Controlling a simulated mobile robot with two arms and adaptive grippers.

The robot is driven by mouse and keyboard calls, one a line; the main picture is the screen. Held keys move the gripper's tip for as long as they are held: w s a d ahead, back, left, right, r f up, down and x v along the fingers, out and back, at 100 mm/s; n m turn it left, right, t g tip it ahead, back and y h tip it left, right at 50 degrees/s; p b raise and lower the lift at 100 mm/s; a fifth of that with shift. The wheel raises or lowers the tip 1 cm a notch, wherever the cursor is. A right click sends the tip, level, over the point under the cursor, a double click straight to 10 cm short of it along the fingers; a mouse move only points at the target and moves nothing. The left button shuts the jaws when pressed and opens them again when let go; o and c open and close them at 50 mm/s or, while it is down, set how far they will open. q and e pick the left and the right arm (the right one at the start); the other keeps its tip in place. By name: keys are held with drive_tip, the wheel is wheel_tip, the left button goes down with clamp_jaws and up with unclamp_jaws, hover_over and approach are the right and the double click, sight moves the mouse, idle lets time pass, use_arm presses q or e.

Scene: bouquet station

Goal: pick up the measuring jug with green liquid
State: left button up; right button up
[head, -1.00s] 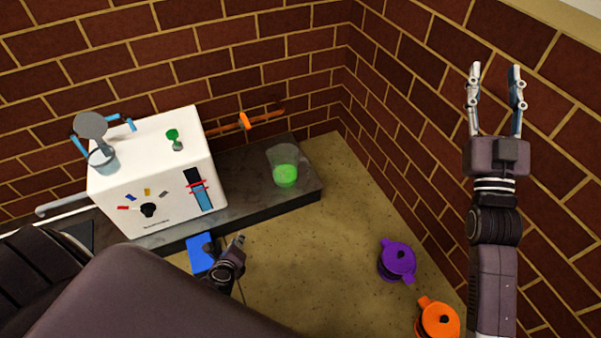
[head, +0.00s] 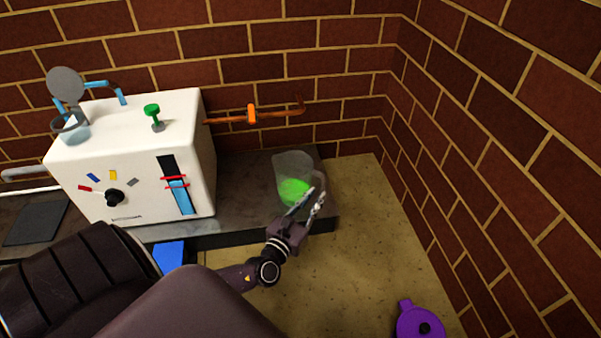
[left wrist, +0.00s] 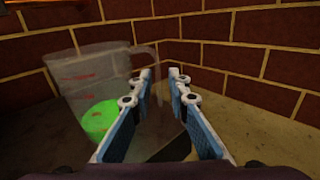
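The measuring jug (head: 291,168) is clear, with green liquid in its lower part, and stands upright on the right end of the dark counter. My left gripper (head: 312,196) is at its front right side in the head view, with the fingers apart. In the left wrist view the jug (left wrist: 92,84) is left of the fingers, with red marks on its wall and its handle (left wrist: 150,50) towards the gap. The left gripper (left wrist: 160,75) is open there, with nothing clearly between its blue pads. My right gripper is not in view now.
A white machine (head: 135,170) with a dial and coloured marks stands left of the jug. An orange-valved pipe (head: 252,114) runs along the brick wall behind. A purple lidded pot (head: 420,322) is on the floor at lower right.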

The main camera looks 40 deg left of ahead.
sight(322, 186)
use_arm(q)
drive_tip(key=w+b, duration=0.1)
drive_tip(key=w, duration=0.1)
drive_tip(key=w+a+b, duration=0.1)
drive_tip(key=w+b, duration=0.1)
drive_tip(key=w, duration=0.1)
drive_tip(key=shift+w+a+f, duration=0.15)
drive_tip(key=shift+w+f, duration=0.05)
drive_tip(key=shift+w+r, duration=0.1)
drive_tip(key=shift+w, duration=0.25)
clamp_jaws()
drive_tip(key=shift+r, duration=0.1)
